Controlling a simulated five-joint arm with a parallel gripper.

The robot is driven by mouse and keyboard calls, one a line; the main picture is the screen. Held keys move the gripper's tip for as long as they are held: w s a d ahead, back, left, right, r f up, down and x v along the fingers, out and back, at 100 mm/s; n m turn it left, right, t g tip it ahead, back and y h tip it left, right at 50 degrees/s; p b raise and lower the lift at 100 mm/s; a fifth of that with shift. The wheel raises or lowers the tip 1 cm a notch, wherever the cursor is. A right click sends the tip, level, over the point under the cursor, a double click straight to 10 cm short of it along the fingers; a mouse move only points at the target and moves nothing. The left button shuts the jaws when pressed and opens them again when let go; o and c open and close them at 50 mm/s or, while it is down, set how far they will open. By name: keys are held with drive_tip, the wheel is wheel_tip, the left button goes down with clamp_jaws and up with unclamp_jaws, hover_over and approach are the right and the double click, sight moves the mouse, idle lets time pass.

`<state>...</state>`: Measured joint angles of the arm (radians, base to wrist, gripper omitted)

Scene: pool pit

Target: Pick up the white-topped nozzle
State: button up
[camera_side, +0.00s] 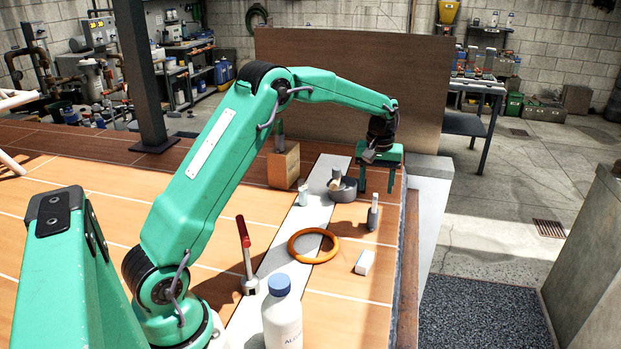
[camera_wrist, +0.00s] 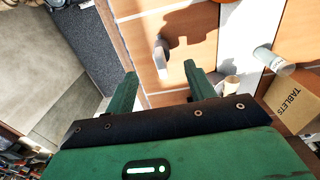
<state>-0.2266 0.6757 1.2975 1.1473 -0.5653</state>
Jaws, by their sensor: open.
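The nozzle (camera_side: 373,213) stands upright on the wooden deck near its right edge, with a pale top and darker grey lower part. In the wrist view the nozzle (camera_wrist: 162,58) lies just beyond the gap between the fingertips, with its shadow beside it. My gripper (camera_side: 378,184) is open and empty, pointing down above the deck, behind the nozzle in the side view. Its two green fingers also show in the wrist view (camera_wrist: 160,72), apart, with nothing between them. The gripper and nozzle do not appear to touch.
A grey round piece with a stub (camera_side: 343,191), a pale cylinder (camera_side: 303,196) and a cardboard box (camera_side: 283,167) stand to the left. An orange ring (camera_side: 292,246), white block (camera_side: 365,262), red-handled lever (camera_side: 244,238) and blue-capped bottle (camera_side: 282,318) are nearer the camera.

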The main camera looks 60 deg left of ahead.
sight(375, 196)
drive_tip(key=shift+w+a+f+n, duration=0.15)
drive_tip(key=shift+w+a+f, duration=0.1)
drive_tip(key=shift+f, duration=0.25)
drive_tip(key=shift+w+a+f+n, duration=0.15)
drive_tip(key=shift+w+f, duration=0.1)
drive_tip(key=shift+f, duration=1.55)
drive_tip(key=shift+f, duration=0.1)
drive_tip(key=shift+f, duration=2.5)
clamp_jaws()
drive_tip(key=shift+r, duration=0.1)
